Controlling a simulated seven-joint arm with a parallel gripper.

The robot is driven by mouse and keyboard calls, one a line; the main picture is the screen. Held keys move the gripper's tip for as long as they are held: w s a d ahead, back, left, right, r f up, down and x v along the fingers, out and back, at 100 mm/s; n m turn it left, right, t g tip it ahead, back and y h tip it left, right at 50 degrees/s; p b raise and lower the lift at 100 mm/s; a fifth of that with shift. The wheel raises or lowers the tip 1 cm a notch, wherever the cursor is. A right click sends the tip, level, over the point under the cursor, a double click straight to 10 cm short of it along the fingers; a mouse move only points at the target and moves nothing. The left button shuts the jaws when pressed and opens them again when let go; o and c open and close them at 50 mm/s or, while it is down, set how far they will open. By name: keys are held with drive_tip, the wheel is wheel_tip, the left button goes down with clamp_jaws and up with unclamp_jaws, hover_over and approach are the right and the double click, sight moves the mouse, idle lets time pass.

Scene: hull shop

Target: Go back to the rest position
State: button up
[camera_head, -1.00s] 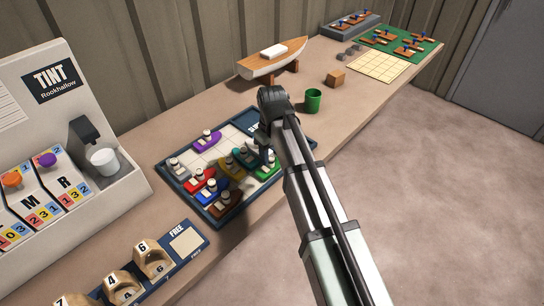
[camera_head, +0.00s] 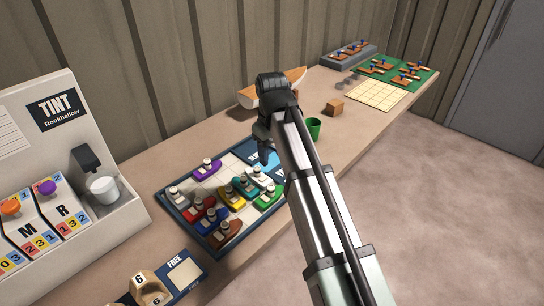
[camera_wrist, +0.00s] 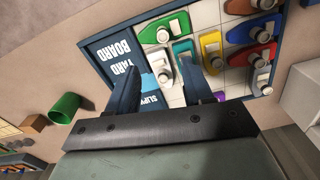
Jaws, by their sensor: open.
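My gripper (camera_wrist: 160,92) is open in the wrist view, its two blue fingers apart with nothing held between them. It is above the yard board (camera_head: 178,212), near the board's lettered end. In the head view my arm hides part of the gripper and the board's right end. Several small boats stand on the board, among them a purple boat (camera_head: 207,169), a yellow boat (camera_head: 231,197), a green boat (camera_head: 268,196), a red boat (camera_head: 197,215) and a brown boat (camera_head: 223,234).
A green cup (camera_head: 314,127) and a wooden block (camera_head: 334,108) stand beyond the board. A model hull (camera_head: 247,97) is partly hidden behind my arm. The tint station (camera_head: 52,108) with a white cup (camera_head: 104,190) is at left. A green board (camera_head: 424,76) lies at the far end.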

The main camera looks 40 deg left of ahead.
idle(0.5)
drive_tip(key=w+d+f+m, duration=0.4)
drive_tip(key=w+d+f, duration=0.5)
drive_tip(key=d, duration=0.4)
drive_tip(key=w+d+f+m, duration=0.3)
drive_tip(key=w+d+f, duration=0.4)
drive_tip(key=d+f, duration=0.45)
drive_tip(key=s+d+f+m, duration=0.25)
drive_tip(key=d+f, duration=0.35)
drive_tip(key=d, duration=0.6)
drive_tip(key=s+d+f+m, duration=0.1)
drive_tip(key=d+f+m, duration=0.35)
drive_tip(key=d, duration=0.85)
drive_tip(key=s+d+f+m, duration=0.15)
drive_tip(key=d+f, duration=0.45)
drive_tip(key=d, duration=0.6)
drive_tip(key=s+f+g, duration=0.3)
drive_tip(key=s+f, duration=0.7)
drive_tip(key=s, duration=0.4)
drive_tip(key=s+f+g, duration=0.3)
drive_tip(key=s+f, duration=0.7)
drive_tip(key=s, duration=0.5)
drive_tip(key=shift+s+m+g, duration=0.15)
drive_tip(key=shift+m+g, duration=0.2)
drive_tip(key=shift+g, duration=0.05)
